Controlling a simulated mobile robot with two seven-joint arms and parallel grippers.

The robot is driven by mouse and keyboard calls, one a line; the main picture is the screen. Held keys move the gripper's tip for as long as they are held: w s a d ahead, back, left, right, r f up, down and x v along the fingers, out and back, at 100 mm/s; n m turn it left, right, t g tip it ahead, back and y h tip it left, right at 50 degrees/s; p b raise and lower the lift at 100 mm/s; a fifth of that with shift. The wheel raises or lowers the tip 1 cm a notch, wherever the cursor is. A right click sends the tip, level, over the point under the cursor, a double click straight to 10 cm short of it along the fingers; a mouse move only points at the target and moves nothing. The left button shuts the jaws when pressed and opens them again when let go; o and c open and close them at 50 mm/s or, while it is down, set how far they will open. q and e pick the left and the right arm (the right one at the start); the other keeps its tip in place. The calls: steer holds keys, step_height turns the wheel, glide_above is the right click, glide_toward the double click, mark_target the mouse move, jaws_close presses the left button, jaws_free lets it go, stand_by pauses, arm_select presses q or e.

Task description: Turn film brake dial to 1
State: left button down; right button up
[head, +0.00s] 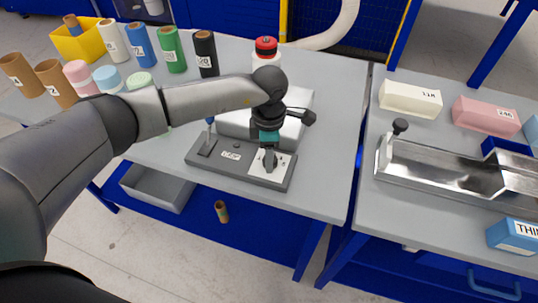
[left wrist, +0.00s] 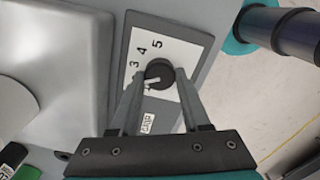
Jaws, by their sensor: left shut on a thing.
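The film brake dial is a round black knob (left wrist: 160,72) with a white pointer mark, on a white number plate (left wrist: 170,50) in the left wrist view. The numbers 3, 4 and 5 are readable; the lower numbers are partly hidden. The pointer mark points toward the lower left, below the 3. My left gripper (left wrist: 158,82) is shut on the knob, one finger on each side. In the head view, my left gripper (head: 268,160) points down onto the white plate (head: 283,169) at the right end of a grey panel (head: 232,156); the knob is hidden there. My right gripper is not in view.
A silver machine housing (head: 235,124) stands directly behind the panel. Several coloured rolls (head: 172,52) line the back left of the table. A red-topped item (head: 266,46) stands behind my wrist. A metal tray (head: 430,170) lies on the right table, across a gap.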

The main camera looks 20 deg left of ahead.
arm_select(q)
steer(key=n, duration=0.3)
steer(key=shift+n, duration=0.3)
steer(key=n, duration=0.4)
steer(key=shift+s+p, duration=0.1)
steer(key=shift+p, duration=0.2)
steer(key=shift+n, duration=0.3)
steer(key=shift+c, duration=1.8)
jaws_free()
steer(key=shift+r, duration=0.1)
step_height(320, 180, up, 15)
steer(key=shift+d, duration=0.1)
